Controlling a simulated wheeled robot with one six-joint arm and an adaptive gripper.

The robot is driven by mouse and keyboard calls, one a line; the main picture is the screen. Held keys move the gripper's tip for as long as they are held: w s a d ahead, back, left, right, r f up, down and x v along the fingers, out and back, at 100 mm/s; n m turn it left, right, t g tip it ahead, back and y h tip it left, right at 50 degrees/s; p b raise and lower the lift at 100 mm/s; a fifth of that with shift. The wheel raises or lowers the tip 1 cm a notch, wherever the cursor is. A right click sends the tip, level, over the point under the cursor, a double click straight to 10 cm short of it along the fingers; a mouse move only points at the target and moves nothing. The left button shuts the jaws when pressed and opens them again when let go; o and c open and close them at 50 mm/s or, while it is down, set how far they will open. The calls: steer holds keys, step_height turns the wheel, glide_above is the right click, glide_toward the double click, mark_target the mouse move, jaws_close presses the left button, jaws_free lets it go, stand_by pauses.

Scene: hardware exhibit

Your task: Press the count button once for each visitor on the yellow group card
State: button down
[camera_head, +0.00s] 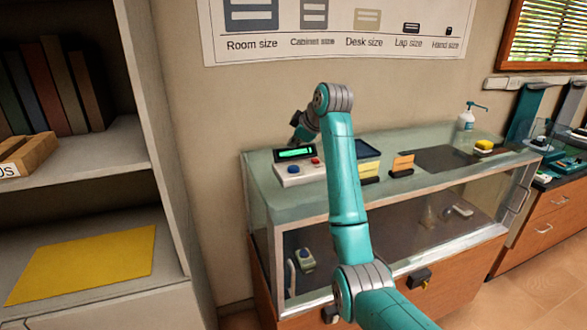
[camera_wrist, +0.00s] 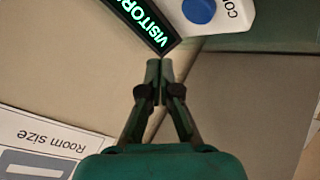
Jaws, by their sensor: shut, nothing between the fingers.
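The visitor counter (camera_head: 300,172) is a white box with a lit green display, a blue button (camera_head: 293,169) and a red button (camera_head: 315,160), on the glass case. In the wrist view its display (camera_wrist: 142,22) reads "VISITOR" in part. The blue button (camera_wrist: 199,10) there sits beside a cut-off label starting "CO". My gripper (camera_wrist: 160,65) is shut and empty, its tips just short of the display's edge and apart from the blue button. In the head view my gripper (camera_head: 299,132) is above the counter, partly hidden by my arm.
A shelf unit at left holds books and a flat yellow sheet (camera_head: 85,262). A size chart (camera_head: 335,30) hangs on the wall behind.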

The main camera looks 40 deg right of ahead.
mark_target(294, 168)
steer(key=shift+r, duration=0.1)
step_height(294, 168, up, 4)
steer(key=shift+f, duration=0.2)
steer(key=shift+f, duration=4.4)
steer(key=shift+f, duration=0.1)
steer(key=shift+f, duration=0.3)
